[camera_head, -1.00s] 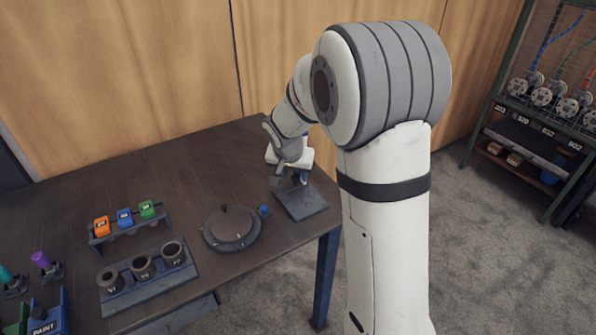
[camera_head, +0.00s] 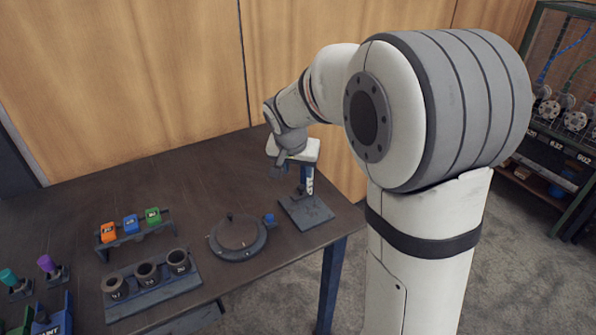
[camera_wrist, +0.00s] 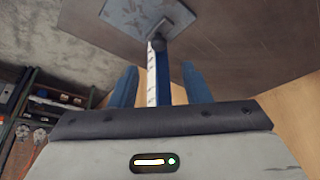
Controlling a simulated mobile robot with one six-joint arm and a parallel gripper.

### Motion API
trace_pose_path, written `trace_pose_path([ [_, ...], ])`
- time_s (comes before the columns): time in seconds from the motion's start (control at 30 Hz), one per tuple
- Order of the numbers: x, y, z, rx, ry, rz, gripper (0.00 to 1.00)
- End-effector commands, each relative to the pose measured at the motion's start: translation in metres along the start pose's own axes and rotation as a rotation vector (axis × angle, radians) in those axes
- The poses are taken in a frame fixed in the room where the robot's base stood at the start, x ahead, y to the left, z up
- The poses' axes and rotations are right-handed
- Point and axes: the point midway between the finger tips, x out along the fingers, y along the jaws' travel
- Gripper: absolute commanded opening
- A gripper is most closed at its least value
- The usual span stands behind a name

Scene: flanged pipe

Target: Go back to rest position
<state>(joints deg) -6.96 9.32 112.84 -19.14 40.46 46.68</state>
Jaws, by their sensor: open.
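My gripper (camera_head: 300,166) is above the back right part of the table, at the top of a small stand with a square base plate (camera_head: 307,213) and a white and blue upright post (camera_head: 310,186). In the wrist view my gripper (camera_wrist: 157,70) is open, with its two blue fingers spread apart. The post (camera_wrist: 152,75) appears between the fingers, without visible contact, and leads to the base plate (camera_wrist: 140,14). The fingers are mostly hidden by the wrist in the head view.
On the table (camera_head: 190,190) are a round lidded disc (camera_head: 238,234), a rack with orange, blue and green blocks (camera_head: 130,223), and a holder with three dark cups (camera_head: 148,273). A wooden wall stands behind. A shelf rack (camera_head: 560,100) stands at right.

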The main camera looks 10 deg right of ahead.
Motion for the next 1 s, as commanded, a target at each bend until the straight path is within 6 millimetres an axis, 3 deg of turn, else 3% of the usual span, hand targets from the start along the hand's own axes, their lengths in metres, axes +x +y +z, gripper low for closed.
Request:
trace_pose_path([
  [0.3,0.000,0.000,0.000,-0.001,0.000,0.000,0.43],
  [0.47,-0.019,0.019,0.017,-0.043,-0.016,-0.005,0.43],
  [0.57,-0.040,0.043,0.042,-0.103,-0.043,-0.015,0.43],
  [0.73,-0.073,0.087,0.102,-0.237,-0.098,-0.049,0.43],
  [0.9,-0.091,0.117,0.158,-0.358,-0.141,-0.096,0.43],
  [1.0,-0.096,0.127,0.181,-0.409,-0.155,-0.119,0.43],
])
